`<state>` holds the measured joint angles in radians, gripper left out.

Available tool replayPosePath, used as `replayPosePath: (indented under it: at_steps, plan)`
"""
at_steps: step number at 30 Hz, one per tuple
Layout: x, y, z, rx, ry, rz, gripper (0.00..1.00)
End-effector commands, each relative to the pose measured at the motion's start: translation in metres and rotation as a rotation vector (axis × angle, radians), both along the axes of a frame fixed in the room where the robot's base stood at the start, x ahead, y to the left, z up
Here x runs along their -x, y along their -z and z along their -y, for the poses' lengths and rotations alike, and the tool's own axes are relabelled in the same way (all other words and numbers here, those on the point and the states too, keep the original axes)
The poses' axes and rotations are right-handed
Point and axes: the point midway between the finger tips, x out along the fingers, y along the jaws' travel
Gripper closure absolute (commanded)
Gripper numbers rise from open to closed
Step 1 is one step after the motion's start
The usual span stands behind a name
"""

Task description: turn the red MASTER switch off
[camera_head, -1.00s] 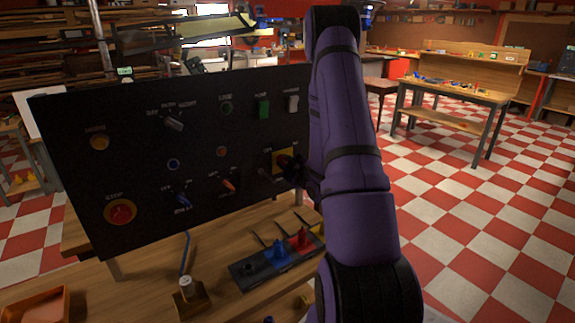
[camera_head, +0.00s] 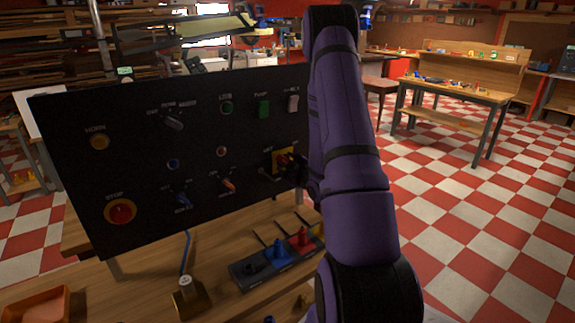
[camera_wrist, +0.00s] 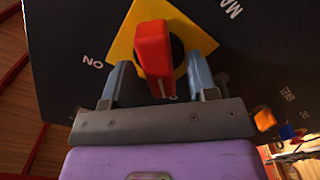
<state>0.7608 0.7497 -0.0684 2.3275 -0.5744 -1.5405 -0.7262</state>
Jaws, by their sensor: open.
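The red MASTER switch (camera_wrist: 153,50) is a red handle on a yellow plate (camera_wrist: 192,32), on the black panel. One blue-grey finger stands on each side, with visible gaps to the handle. The lettering "ON" shows left of the plate and "MA" at its upper right; a mark below the handle is partly hidden. In the head view the yellow plate (camera_head: 279,157) is partly covered by my gripper (camera_head: 293,165), at the panel's right side.
Below is a wooden bench with a lever block (camera_head: 262,268).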

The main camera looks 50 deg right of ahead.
Motion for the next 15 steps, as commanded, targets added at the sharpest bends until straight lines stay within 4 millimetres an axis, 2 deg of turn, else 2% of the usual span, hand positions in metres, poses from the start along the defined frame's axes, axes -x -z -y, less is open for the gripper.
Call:
replayPosePath:
  at_steps: [5,15]
  plan:
    - [0.011,0.000,-0.002,0.000,0.001,-0.002,0.47]
    - [0.070,0.000,-0.016,-0.001,0.002,-0.002,0.47]
